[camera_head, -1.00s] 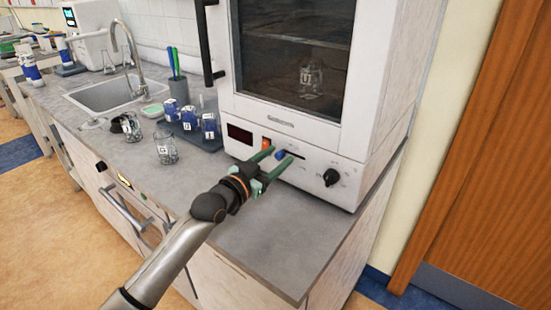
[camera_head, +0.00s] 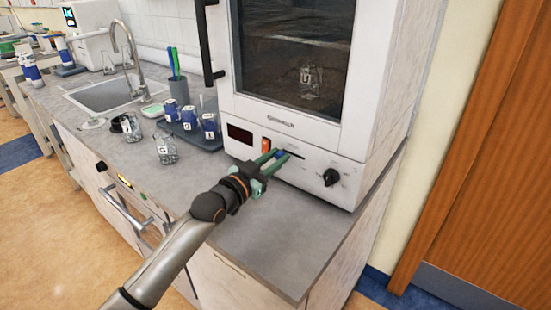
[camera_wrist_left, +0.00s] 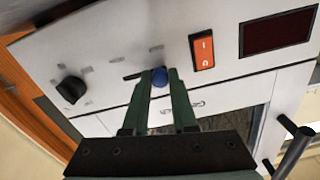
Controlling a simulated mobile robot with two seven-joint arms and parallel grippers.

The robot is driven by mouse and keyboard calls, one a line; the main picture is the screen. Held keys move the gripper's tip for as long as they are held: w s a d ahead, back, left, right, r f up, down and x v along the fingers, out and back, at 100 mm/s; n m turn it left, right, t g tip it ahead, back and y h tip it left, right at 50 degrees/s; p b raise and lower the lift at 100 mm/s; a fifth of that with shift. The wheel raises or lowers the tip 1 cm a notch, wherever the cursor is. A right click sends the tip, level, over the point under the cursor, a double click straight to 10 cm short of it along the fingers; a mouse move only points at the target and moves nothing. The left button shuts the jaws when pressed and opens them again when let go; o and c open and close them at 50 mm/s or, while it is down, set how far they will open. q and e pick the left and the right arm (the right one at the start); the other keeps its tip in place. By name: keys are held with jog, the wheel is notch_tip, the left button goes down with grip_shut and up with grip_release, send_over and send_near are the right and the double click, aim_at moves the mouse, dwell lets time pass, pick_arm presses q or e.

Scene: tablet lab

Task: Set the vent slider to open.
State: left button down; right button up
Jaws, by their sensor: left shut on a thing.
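The vent slider's blue knob (camera_wrist_left: 159,77) sits at one end of a dark slot (camera_wrist_left: 132,76) on the white front panel of the oven (camera_head: 310,165). In the left wrist view the slot runs out to the left of the knob. My left gripper (camera_wrist_left: 162,82) is shut on the knob, one green finger on each side. In the head view the left gripper (camera_head: 276,157) reaches the panel from below, and its fingers partly hide the blue knob (camera_head: 281,153). My right gripper is not in view.
An orange rocker switch (camera_wrist_left: 202,51) and a dark display (camera_wrist_left: 277,32) are beside the slider. A black dial (camera_head: 331,177) is farther right in the head view. A tray of labelled bottles (camera_head: 190,132) and a glass beaker (camera_head: 166,147) stand left. The counter in front is clear.

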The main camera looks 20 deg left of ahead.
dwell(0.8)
pick_arm(q)
jog(key=d+p, duration=0.1)
jog(key=d, duration=0.1)
jog(key=s+d+p, duration=0.1)
jog(key=shift+s+d+r+p, duration=0.1)
jog(key=shift+s+d+p, duration=0.1)
jog(key=shift+d+p, duration=0.15)
jog(key=shift+s+d, duration=0.1)
jog(key=shift+d, duration=0.3)
jog(key=shift+d+f, duration=0.15)
jog(key=shift+f, duration=0.05)
jog(key=shift+s, duration=0.1)
jog(key=c, duration=0.7)
grip_release()
jog(key=v, duration=1.2)
jog(key=shift+s, duration=0.2)
